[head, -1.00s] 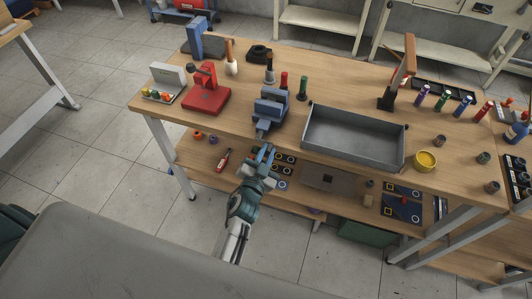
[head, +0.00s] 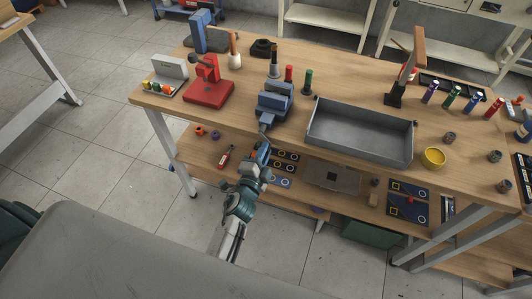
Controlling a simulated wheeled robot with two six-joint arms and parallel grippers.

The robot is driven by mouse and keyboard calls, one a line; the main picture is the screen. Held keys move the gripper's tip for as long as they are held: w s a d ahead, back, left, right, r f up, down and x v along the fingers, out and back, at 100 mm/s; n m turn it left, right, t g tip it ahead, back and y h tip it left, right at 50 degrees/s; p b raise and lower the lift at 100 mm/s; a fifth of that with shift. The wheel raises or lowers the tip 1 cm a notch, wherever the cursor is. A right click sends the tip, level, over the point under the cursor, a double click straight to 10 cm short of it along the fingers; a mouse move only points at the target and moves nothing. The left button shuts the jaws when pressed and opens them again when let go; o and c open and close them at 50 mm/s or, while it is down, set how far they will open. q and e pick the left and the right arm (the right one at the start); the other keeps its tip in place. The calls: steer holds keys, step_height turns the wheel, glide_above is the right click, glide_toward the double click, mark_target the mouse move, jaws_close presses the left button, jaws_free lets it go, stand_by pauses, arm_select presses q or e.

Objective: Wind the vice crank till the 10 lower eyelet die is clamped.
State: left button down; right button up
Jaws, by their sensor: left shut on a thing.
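The blue vice (head: 275,103) stands at the front edge of the workbench, left of the grey tray. Its crank (head: 264,131) sticks out at the front, below the vice body. My left gripper (head: 262,148) is at the crank, in front of the bench edge, and is shut on it; the fingertips are small and partly hidden. The die between the vice jaws is too small to make out. My right gripper is not in view.
A grey metal tray (head: 360,134) stands right of the vice. A red press (head: 208,88) stands to the left. Red (head: 289,74) and green (head: 308,81) bottles stand behind the vice. A yellow cup (head: 433,157) sits at right. The lower shelf holds mats with rings (head: 284,167).

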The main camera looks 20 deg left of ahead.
arm_select(q)
steer(key=shift+a+m, duration=0.15)
steer(key=shift+m, duration=0.15)
stand_by(0.4)
steer(key=c, duration=1.4)
jaws_free()
steer(key=shift+w+f, duration=0.1)
steer(key=s+b, duration=0.1)
steer(key=s, duration=0.4)
steer(key=s+b, duration=0.1)
steer(key=s, duration=0.4)
steer(key=shift+s+a, duration=0.2)
steer(key=shift+s, duration=0.2)
